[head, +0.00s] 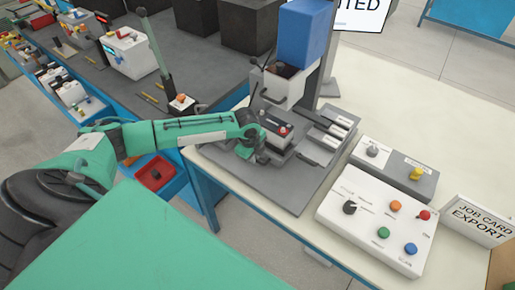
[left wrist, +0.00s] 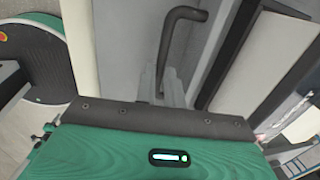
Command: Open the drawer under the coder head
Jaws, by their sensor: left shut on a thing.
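The coder head (head: 286,86), a pale housing below a blue block, stands on a post over a grey base plate. Under it is the drawer (head: 277,143), a grey unit with a dark-topped item with a red spot (head: 284,130) on it. My left gripper (head: 256,152) is at the drawer's front left side, shut on its handle. How far the drawer stands out I cannot tell. My right gripper is not in view.
A white control box (head: 377,222) with coloured buttons and a grey switch box (head: 393,167) stand to the right, by a job card sign (head: 480,221).

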